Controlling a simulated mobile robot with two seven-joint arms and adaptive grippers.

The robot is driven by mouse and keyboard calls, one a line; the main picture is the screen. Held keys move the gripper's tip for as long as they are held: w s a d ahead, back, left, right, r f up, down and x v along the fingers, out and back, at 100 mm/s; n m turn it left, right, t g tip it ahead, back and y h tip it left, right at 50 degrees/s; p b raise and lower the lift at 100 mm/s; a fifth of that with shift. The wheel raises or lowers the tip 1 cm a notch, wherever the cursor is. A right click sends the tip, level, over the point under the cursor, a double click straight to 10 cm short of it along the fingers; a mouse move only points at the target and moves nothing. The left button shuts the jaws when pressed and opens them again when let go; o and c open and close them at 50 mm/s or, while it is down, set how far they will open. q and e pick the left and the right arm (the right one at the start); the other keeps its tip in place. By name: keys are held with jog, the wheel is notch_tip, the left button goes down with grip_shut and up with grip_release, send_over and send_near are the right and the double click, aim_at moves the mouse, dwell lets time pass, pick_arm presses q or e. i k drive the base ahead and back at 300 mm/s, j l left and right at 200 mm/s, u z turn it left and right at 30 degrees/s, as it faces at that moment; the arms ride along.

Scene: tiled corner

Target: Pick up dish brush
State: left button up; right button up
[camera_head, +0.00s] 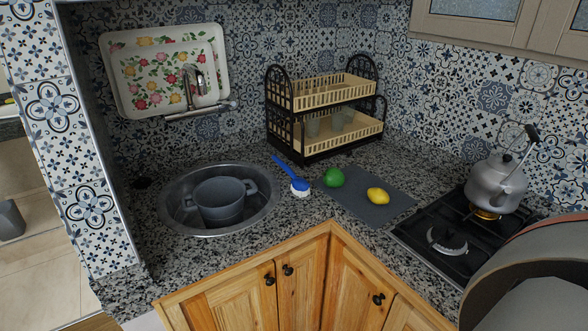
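The dish brush (291,177) lies on the speckled granite countertop (270,230), just right of the round sink. It has a blue handle pointing to the upper left and a blue head with white bristles at the lower right end. Nothing covers it. Neither of my grippers shows in the head view, so I cannot see where they are relative to the brush.
A grey pot (221,204) sits in the metal sink (172,209). A grey cutting board (347,199) with a green fruit (334,177) and a lemon (378,196) lies right of the brush. A two-tier rack (300,157) stands behind. A kettle (495,182) stands on the stove (412,236).

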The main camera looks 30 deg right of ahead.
aim_at(300, 186)
jog(key=z, duration=1)
